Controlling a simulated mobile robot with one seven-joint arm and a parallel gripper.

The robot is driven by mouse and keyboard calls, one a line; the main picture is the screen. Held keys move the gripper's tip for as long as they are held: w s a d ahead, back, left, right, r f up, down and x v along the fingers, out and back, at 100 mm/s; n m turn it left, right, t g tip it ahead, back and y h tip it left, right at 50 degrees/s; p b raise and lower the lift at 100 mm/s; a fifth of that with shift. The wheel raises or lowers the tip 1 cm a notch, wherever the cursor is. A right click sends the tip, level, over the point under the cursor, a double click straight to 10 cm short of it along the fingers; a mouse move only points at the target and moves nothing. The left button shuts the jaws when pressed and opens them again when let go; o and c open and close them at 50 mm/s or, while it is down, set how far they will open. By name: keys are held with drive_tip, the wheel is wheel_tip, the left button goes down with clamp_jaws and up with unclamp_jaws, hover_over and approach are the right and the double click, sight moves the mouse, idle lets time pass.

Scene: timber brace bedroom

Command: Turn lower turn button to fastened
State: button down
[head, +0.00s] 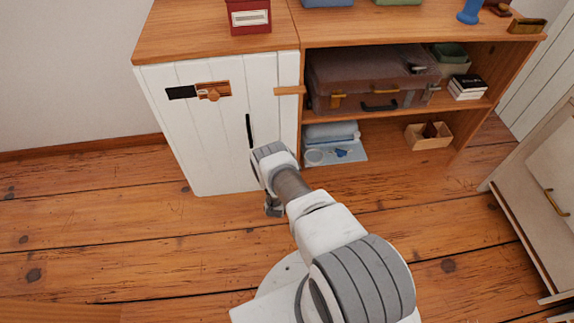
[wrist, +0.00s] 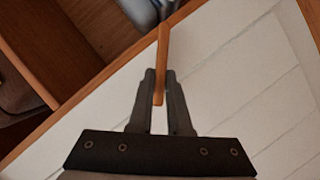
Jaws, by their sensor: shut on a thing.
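The lower turn button (wrist: 161,52) is a slim light-wood bar. In the wrist view one end lies at the wooden cabinet edge (wrist: 90,92) and the other reaches over the white door (wrist: 235,75). My gripper (wrist: 158,80) is shut on the bar, with one dark finger on each side. In the head view my arm hides the lower button and the jaws. The white plank door (head: 205,140) looks closed there. The upper turn button (head: 289,90) lies level across the door's right edge and the frame.
A wooden latch (head: 213,91) with a black plate (head: 181,92) and a black handle (head: 249,130) are on the door. Open shelves to the right hold a suitcase (head: 355,75), folded cloth (head: 330,131) and a wooden box (head: 428,136). The floor left of the cabinet is clear.

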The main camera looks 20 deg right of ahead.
drive_tip(key=shift+a+f+n+t+h, duration=0.15)
drive_tip(key=shift+n+h, duration=0.2)
drive_tip(key=shift+n, duration=0.3)
drive_tip(key=shift+f+n+t+h, duration=0.15)
drive_tip(key=shift+n+h, duration=0.2)
drive_tip(key=shift+n, duration=0.3)
drive_tip(key=shift+w, duration=0.1)
drive_tip(key=c, duration=0.9)
unclamp_jaws()
drive_tip(key=shift+o, duration=0.2)
drive_tip(key=shift+s+a, duration=0.1)
drive_tip(key=shift+s, duration=0.1)
